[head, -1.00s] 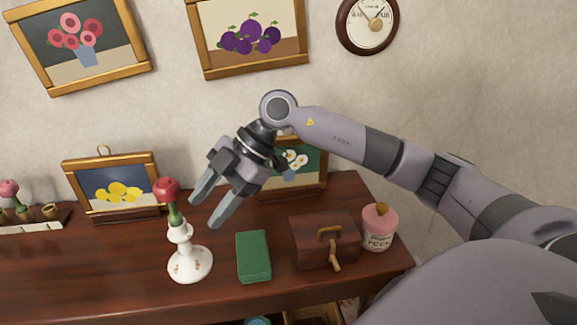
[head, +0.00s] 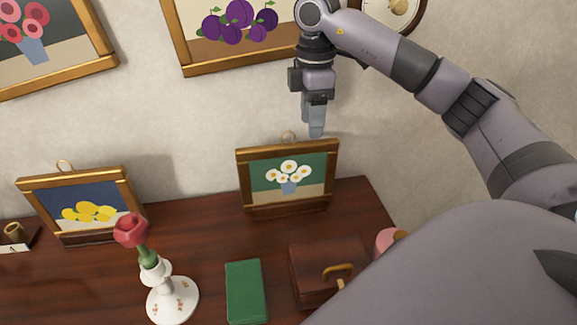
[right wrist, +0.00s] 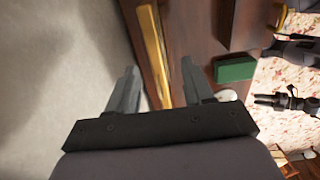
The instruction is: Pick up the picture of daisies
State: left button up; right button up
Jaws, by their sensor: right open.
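The picture of daisies (head: 262,197) stands upright on the wooden mantel near the wall, white flowers on green in a gold frame with a ring on top. My right gripper (head: 316,133) points down just above the right part of its top edge, open and empty. In the right wrist view, the frame's gold edge (right wrist: 153,50) runs between the spread fingers of my right gripper (right wrist: 160,82). I cannot tell whether they touch it. A small dark gripper (right wrist: 270,101), seemingly my left one, shows far below at the right; its jaws are unclear.
A plum picture (head: 185,45) hangs above. Bare mantel (head: 205,245) lies left of the daisies.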

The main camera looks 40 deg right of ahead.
aim_at(307, 142)
jog(key=shift+w+f, duration=0.1)
jog(key=shift+f, duration=0.4)
jog(key=f, duration=0.4)
jog(key=f+p, duration=0.1)
jog(key=f, duration=0.1)
jog(key=shift+w, duration=0.3)
jog(key=shift+c, duration=0.3)
grip_shut()
